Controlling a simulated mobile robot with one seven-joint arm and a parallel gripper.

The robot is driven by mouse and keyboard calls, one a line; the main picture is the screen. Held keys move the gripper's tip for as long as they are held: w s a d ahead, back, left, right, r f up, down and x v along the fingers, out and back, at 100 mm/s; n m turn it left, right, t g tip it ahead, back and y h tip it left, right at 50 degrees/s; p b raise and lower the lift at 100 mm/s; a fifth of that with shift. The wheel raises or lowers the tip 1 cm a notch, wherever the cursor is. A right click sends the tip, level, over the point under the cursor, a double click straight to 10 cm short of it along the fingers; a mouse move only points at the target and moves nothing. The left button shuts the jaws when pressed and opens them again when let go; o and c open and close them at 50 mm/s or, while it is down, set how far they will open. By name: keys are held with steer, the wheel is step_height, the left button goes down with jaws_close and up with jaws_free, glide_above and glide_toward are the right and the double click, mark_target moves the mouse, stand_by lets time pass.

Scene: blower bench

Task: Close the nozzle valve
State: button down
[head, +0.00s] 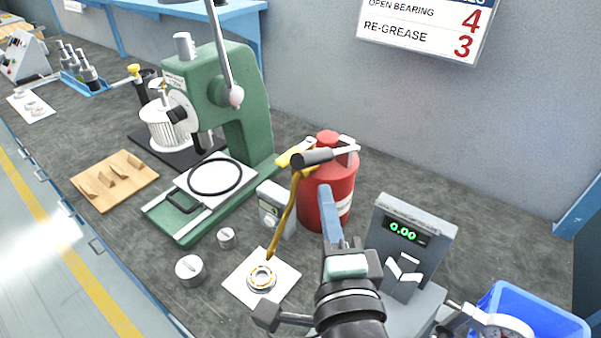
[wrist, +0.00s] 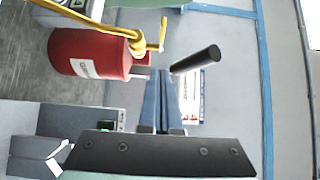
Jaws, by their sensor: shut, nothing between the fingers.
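A red canister (head: 341,187) stands on the bench with yellow fittings (head: 289,158) on top. A thin yellow-brass nozzle tube (head: 282,220) runs from them down to a ring-shaped bearing (head: 262,277) on a white sheet. A black-gripped handle (head: 312,157) lies across the canister's top. In the wrist view the canister (wrist: 88,53) lies sideways, with a yellow T-shaped piece (wrist: 162,35) and the black grip (wrist: 195,60). My gripper (head: 325,192) is shut and empty, in front of the canister; its blue fingers (wrist: 161,75) point toward the black grip. I cannot tell whether they touch it.
A grey scale (head: 410,240) reading 0.00 stands right of my gripper, with a blue bin (head: 540,318) beyond. A green press (head: 245,120) stands left of the canister. Small metal weights (head: 190,270) sit near the front. A grey wall is behind.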

mark_target(289, 157)
steer(key=w+a, duration=0.3)
steer(key=w, duration=0.3)
steer(key=shift+a, duration=0.3)
steer(key=shift+h+p, duration=0.3)
steer(key=shift+p, duration=0.15)
steer(key=shift+a+m, duration=0.1)
steer(key=shift+m, duration=0.2)
steer(key=shift+a+h, duration=0.1)
steer(key=shift+h, duration=0.2)
